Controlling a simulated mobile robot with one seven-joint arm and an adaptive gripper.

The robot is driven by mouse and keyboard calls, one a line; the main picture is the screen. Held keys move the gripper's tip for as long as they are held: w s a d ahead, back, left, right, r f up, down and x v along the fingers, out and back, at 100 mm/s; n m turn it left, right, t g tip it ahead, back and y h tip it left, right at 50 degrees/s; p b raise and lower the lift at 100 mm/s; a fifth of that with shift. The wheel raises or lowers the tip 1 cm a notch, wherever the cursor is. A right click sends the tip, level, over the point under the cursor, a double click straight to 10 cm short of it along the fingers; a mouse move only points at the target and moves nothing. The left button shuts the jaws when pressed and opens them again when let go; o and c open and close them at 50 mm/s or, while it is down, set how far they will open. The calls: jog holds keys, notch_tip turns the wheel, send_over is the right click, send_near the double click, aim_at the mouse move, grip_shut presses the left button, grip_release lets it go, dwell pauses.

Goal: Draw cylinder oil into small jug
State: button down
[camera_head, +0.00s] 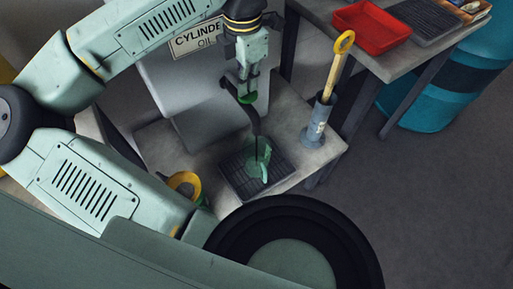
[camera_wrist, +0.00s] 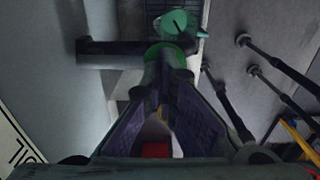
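The oil tank (camera_head: 185,75) is a pale box labelled "CYLINDER OIL". A dark tap (camera_head: 252,118) with a green band juts from its front; the band also shows in the wrist view (camera_wrist: 165,52). My gripper (camera_head: 246,88) is at the tap's top, its fingers (camera_wrist: 165,85) closed around the grey handle just behind the band. The small green jug (camera_head: 264,165) stands upright below the spout on a dark drip grate (camera_head: 237,178); it also shows in the wrist view (camera_wrist: 182,25). A thin dark line runs from the spout down to the jug. The oil level inside cannot be made out.
A grey cylindrical holder (camera_head: 317,125) with a yellow-handled tool (camera_head: 341,55) stands right of the grate. A yellow ring-shaped thing (camera_head: 184,184) is at left. A side table holds a red tray (camera_head: 371,27) and a black ribbed tray (camera_head: 427,20). A teal drum (camera_head: 450,90) stands beyond.

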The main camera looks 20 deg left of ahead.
jog(key=shift+f+b, duration=0.95)
jog(key=shift+f, duration=0.15)
dwell(6.9)
